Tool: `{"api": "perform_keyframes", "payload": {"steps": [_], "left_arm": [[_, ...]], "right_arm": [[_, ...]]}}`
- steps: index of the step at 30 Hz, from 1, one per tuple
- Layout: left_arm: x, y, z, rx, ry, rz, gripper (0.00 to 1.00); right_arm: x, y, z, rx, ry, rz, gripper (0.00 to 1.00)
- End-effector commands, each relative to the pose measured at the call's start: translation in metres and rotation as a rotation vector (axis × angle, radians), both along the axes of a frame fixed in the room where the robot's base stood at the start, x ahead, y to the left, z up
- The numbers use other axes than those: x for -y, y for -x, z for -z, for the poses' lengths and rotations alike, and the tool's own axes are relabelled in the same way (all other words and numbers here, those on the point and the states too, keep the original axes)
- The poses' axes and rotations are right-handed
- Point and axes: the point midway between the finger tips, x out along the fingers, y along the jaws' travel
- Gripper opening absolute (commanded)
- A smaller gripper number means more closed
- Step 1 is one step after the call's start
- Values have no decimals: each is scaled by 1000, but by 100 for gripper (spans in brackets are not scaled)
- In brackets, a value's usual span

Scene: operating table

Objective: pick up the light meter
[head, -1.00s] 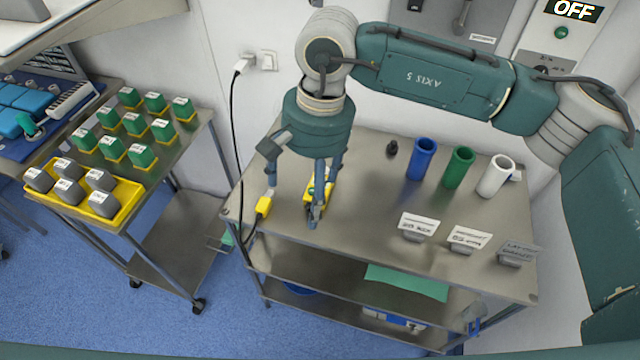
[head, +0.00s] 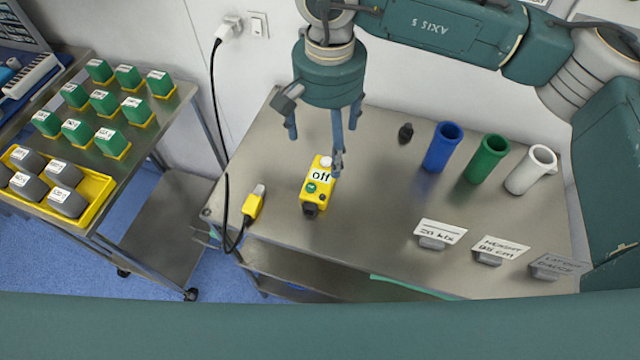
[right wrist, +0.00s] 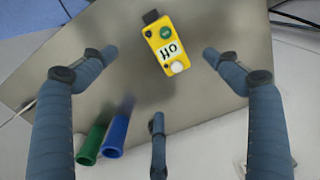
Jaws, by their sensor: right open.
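The light meter appears to be the yellow box (head: 318,186) with a white dome, a green button and an "off" label, lying on the steel table. It also shows in the right wrist view (right wrist: 167,45), near the top centre between two fingers and apart from them. My right gripper (head: 327,143) is open and empty, its three fingers pointing down above and just behind the meter. The same fingers show spread in the right wrist view (right wrist: 153,80). My left gripper is out of view.
A yellow plug (head: 253,204) on a black cable lies left of the meter. Blue (head: 441,148), green (head: 486,160) and white (head: 530,170) tubes and a small black object (head: 405,132) stand to the right. Label cards (head: 439,233) line the front right. The table's middle is clear.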

Motion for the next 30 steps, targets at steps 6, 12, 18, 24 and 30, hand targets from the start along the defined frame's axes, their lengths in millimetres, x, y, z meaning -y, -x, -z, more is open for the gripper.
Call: {"api": "perform_keyframes", "payload": {"steps": [6,12,18,24,30], "left_arm": [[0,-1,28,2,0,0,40],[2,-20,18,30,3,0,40],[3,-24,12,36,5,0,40],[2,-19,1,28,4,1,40],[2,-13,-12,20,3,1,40]], "right_arm": [[0,0,29,0,0,0,89],[0,1,52,-4,1,0,89],[0,0,78,-2,0,0,89],[0,0,93,-4,1,1,89],[0,-3,124,-3,0,1,89]]}}
